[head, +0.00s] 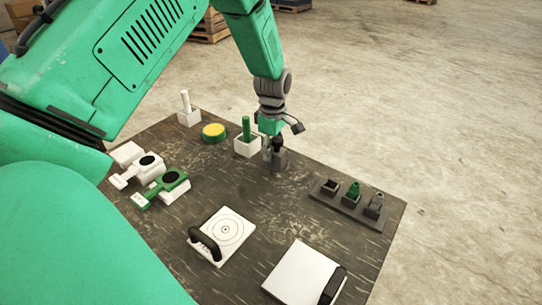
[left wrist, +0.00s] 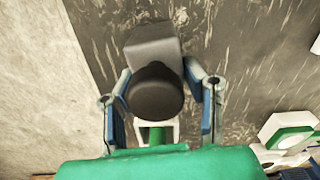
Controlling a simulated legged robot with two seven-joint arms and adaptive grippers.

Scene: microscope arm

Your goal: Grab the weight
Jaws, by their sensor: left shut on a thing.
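The weight (head: 279,161) is a dark grey block with a round black knob on top. In the head view it is at the far side of the dark table, just right of the white box with the green peg. The left wrist view shows the block (left wrist: 152,47) and its knob between the fingers. My left gripper (head: 273,150) points down and is shut on the weight, with one finger on each side of the knob. Whether the weight touches the table is hard to tell. My right gripper is not in view.
A dark rack (head: 352,205) with a green weight (head: 353,191) and a grey one (head: 375,205) stands at right. A white box with a green peg (head: 247,146) is close left of the gripper. A target plate (head: 222,236) and white plate (head: 300,275) lie nearer. The table's middle is clear.

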